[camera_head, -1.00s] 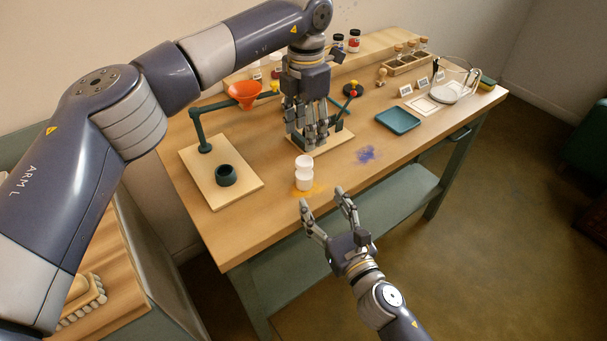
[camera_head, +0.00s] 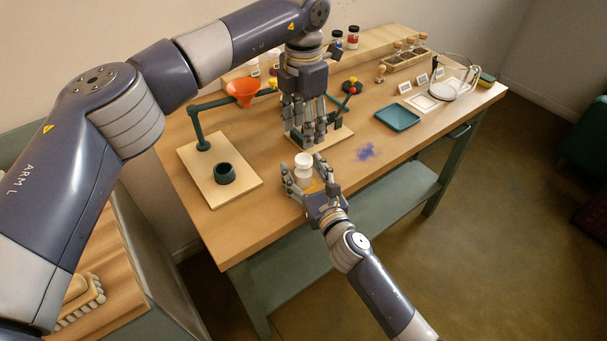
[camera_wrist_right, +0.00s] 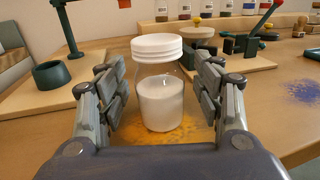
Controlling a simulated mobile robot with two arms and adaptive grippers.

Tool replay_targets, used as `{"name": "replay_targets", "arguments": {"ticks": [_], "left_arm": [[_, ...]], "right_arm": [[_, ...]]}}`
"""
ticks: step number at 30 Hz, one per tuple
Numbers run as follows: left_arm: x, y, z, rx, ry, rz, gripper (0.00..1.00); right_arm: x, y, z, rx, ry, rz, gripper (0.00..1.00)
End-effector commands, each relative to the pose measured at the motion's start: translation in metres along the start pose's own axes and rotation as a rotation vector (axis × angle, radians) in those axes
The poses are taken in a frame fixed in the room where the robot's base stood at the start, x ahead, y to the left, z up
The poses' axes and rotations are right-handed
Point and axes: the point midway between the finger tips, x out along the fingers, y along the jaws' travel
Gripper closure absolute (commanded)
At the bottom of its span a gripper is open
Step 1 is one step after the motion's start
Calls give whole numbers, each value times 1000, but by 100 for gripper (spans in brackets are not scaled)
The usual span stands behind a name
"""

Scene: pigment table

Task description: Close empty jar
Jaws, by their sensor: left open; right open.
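A small clear jar (camera_wrist_right: 161,103) with white content in its lower part stands upright near the front edge of the worktable. A white lid (camera_wrist_right: 157,47) sits on top; I cannot tell whether it is tightened. The jar also shows in the head view (camera_head: 303,174). My right gripper (camera_head: 305,176) is open, with its fingers on either side of the jar. In the right wrist view (camera_wrist_right: 161,95) gaps show between the fingers and the glass. My left gripper (camera_head: 309,142) is open and empty, pointing down behind the jar in the head view.
Orange-yellow powder (camera_wrist_right: 193,131) lies around the jar's foot. A board with a dark cup (camera_head: 225,174) and an orange funnel (camera_head: 244,92) on an arm stands left. Blue powder (camera_head: 367,152) and a teal tray (camera_head: 398,117) lie right. A lever press stands behind.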

Motion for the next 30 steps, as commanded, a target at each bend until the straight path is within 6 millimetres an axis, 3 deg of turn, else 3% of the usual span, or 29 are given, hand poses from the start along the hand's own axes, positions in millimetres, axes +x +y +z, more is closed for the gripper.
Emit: {"name": "replay_targets", "arguments": {"ticks": [7,15,23,30], "left_arm": [[0,0,0,0,0,0,50],[0,0,0,0,0,0,50],[0,0,0,-70,0,0,50],[0,0,0,-423,0,0,50]], "right_arm": [[0,0,0,0,-1,0,39],[0,0,0,0,0,0,100],[0,0,0,0,0,0,100],[0,0,0,0,0,0,100]]}}
